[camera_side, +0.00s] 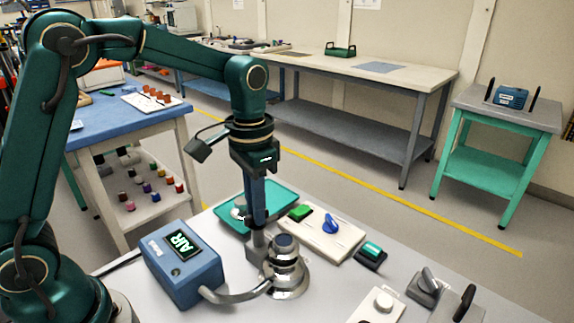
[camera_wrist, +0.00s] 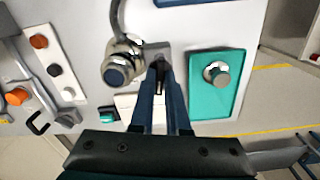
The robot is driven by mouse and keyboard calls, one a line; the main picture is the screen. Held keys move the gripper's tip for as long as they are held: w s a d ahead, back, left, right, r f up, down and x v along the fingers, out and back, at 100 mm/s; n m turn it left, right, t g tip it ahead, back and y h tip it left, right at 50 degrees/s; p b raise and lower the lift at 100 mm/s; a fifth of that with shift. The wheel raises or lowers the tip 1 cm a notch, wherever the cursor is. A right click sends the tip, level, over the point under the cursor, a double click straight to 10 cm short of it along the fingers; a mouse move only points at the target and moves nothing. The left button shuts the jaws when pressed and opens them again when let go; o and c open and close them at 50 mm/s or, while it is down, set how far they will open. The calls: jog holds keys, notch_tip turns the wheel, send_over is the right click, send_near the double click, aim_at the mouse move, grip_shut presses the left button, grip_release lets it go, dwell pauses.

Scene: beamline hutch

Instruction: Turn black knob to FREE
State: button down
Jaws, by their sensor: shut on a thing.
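My gripper (camera_side: 256,232) points straight down beside a round chrome fixture (camera_side: 286,270) on the grey bench. In the wrist view, my gripper (camera_wrist: 159,68) has its fingertips close together on a small dark piece, which I take as the black knob (camera_wrist: 159,60), at the side of the same chrome fixture (camera_wrist: 115,72). The fingers hide most of the knob, so its pointer and any FREE mark cannot be read. A hose runs from the fixture to a blue box (camera_side: 181,262) whose display reads AIR.
A teal tray (camera_side: 285,189) with a metal round piece lies behind the fingers. A pale board (camera_side: 322,243) with green and blue parts is to the right. A black and green block (camera_side: 371,254) and a grey lever part (camera_side: 425,289) stand farther right.

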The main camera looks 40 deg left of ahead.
jog(key=shift+n, duration=0.6)
jog(key=c, duration=0.9)
grip_release()
jog(key=shift+r, duration=0.1)
jog(key=shift+r, duration=2.5)
